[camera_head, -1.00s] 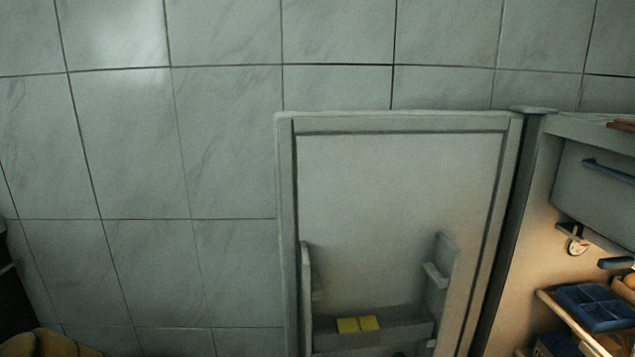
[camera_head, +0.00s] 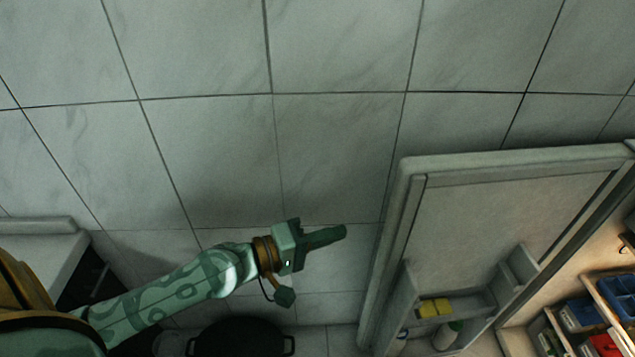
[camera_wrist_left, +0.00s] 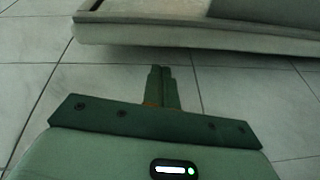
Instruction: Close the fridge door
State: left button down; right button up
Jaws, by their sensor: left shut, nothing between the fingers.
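The fridge door (camera_head: 505,215) stands open on the right of the head view, its inner side with shelves facing me. The lit fridge inside (camera_head: 590,300) shows at the lower right edge. My left gripper (camera_head: 342,233) is shut and empty, a little to the left of the door's free edge, apart from it in the picture. In the left wrist view my shut fingers (camera_wrist_left: 160,75) point toward a pale edge of the door (camera_wrist_left: 190,35), with tiles between. My right gripper is not in view.
Yellow items (camera_head: 435,307) and a bottle (camera_head: 447,335) sit in the door shelf. A black pot (camera_head: 240,338) is at the bottom centre. A pale counter (camera_head: 40,245) is at the left. Tiled surface fills the background.

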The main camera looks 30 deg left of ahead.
pick_arm(q)
jog(key=w+d+r+n+p, duration=0.1)
jog(key=w+d, duration=0.3)
jog(key=w, duration=0.5)
jog(key=shift+d+n+t+p, duration=0.35)
jog(key=shift+d+n+t, duration=0.05)
jog(key=shift+n, duration=0.3)
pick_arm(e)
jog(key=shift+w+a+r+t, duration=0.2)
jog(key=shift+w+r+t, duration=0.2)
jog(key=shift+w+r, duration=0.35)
pick_arm(q)
jog(key=shift+s, duration=0.1)
